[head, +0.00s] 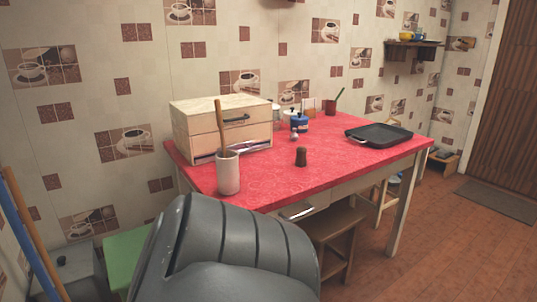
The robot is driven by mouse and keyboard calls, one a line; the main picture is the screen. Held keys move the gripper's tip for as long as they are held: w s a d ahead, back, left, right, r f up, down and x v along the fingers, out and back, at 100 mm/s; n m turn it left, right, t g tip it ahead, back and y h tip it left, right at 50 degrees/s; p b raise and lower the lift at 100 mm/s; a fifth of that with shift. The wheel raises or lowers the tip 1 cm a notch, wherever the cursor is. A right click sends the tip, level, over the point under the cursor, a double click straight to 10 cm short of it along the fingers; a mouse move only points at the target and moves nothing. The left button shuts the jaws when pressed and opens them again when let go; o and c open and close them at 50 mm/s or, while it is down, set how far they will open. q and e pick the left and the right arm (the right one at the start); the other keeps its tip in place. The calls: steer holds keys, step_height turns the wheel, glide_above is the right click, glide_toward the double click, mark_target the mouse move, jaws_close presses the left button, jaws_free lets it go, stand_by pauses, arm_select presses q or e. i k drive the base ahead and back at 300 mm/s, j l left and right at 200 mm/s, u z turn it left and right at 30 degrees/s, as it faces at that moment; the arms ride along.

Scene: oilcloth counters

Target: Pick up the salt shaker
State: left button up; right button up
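A small dark brown shaker-like piece (301,157) stands upright on the red-covered table (320,172), near its front edge. A smaller pale piece (294,134) stands behind it, in front of a blue pot (299,119). Both are too small for me to tell for sure which is the salt shaker. Neither of my grippers shows in the head view.
A wooden drawer box (222,122) stands at the back left, with a white crock (228,173) holding a wooden utensil before it. A black pan (378,135) lies at the right. A stool (337,228) stands under the table. Open floor (430,255) lies to the right.

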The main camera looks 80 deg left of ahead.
mark_target(301, 160)
steer(key=u, duration=2.25)
steer(key=l+u, duration=0.15)
steer(key=u, duration=0.25)
steer(key=l+u, duration=0.1)
steer(key=u, duration=0.3)
steer(key=l+u, duration=0.25)
steer(key=l, duration=0.3)
steer(key=k+l+u, duration=0.15)
steer(key=l+u, duration=0.15)
steer(key=l, duration=0.25)
steer(key=k+l, duration=0.1)
steer(key=l, duration=0.3)
steer(key=k+l+u, duration=0.1)
steer(key=l, duration=0.25)
steer(key=k+l, duration=0.1)
steer(key=l, duration=0.3)
steer(key=u, duration=0.05)
